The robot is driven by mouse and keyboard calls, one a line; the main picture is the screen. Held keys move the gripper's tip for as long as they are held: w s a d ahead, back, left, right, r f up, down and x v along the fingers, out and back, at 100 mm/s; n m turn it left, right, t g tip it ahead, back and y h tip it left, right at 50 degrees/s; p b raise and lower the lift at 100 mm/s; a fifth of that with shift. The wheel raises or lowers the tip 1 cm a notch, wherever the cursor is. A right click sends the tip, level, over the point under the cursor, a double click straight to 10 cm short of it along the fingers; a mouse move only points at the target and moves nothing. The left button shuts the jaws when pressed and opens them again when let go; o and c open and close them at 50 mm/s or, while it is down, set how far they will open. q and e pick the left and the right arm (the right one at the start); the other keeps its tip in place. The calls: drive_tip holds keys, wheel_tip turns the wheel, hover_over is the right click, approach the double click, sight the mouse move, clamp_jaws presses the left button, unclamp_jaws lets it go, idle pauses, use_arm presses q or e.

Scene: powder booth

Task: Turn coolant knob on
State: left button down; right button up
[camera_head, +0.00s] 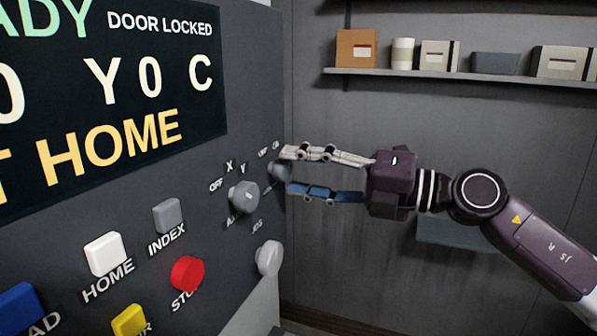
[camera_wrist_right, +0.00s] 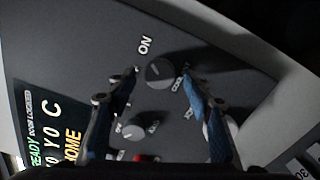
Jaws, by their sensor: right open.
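The coolant knob (camera_wrist_right: 160,73) is a round grey dial on the dark control panel, with an "ON" label at its upper left in the right wrist view. My right gripper (camera_head: 287,170) is open, one finger above and one below the knob. In the right wrist view the fingertips (camera_wrist_right: 160,71) lie on either side of the knob with gaps visible. The knob has a short pale mark, but its exact setting is hard to tell. My left gripper is out of view.
The axis knob (camera_head: 243,196) and a pale round dial (camera_head: 268,257) are close by on the panel. A red stop button (camera_head: 187,273), white home button (camera_head: 105,254) and grey index button (camera_head: 167,216) sit left. A shelf (camera_head: 450,76) with boxes hangs behind.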

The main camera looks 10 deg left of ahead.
drive_tip(key=s+d, duration=0.2)
drive_tip(key=d, duration=0.9)
drive_tip(key=shift+d, duration=0.15)
